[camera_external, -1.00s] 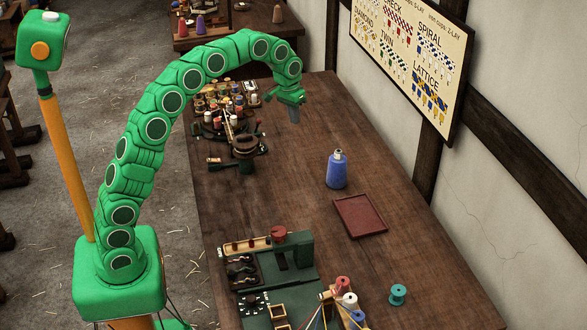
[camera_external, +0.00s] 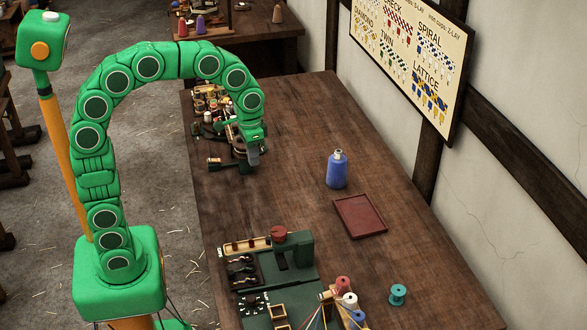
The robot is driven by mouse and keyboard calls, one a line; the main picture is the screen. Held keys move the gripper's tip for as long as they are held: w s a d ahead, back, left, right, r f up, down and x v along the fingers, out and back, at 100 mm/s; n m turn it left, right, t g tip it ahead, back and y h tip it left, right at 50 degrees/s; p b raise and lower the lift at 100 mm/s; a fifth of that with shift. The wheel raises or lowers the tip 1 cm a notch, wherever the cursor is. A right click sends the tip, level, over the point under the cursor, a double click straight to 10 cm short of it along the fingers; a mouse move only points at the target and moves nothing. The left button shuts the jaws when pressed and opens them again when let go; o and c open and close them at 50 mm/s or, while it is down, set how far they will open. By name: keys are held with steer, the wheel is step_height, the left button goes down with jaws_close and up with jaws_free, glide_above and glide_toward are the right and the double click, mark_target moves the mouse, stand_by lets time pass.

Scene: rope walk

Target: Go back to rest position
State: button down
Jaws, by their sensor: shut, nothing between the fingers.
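My green arm arches up from its base and curves over to the table's left side. My gripper (camera_external: 254,153) points down at the arm's end, shut and empty. In the picture it overlaps the dark round device near the group of spools (camera_external: 205,112), partly hiding both. I cannot tell its exact height above the table.
The wooden table (camera_external: 290,210) holds a blue bottle (camera_external: 337,172), a dark red tray (camera_external: 360,216), a teal spool (camera_external: 398,294) and a green workstation (camera_external: 295,258) with coloured spools at the front. A pattern board (camera_external: 412,60) hangs on the right wall. The table's middle is clear.

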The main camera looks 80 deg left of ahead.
steer(key=s+d+f, duration=0.2)
steer(key=s, duration=0.7)
steer(key=s+d+f+g, duration=0.1)
steer(key=s+d+f, duration=0.1)
steer(key=s, duration=0.8)
steer(key=s+d+f+m+g+y, duration=0.1)
steer(key=s+f, duration=0.2)
steer(key=s, duration=0.6)
steer(key=shift+s+d+f, duration=0.15)
steer(key=shift+d, duration=0.25)
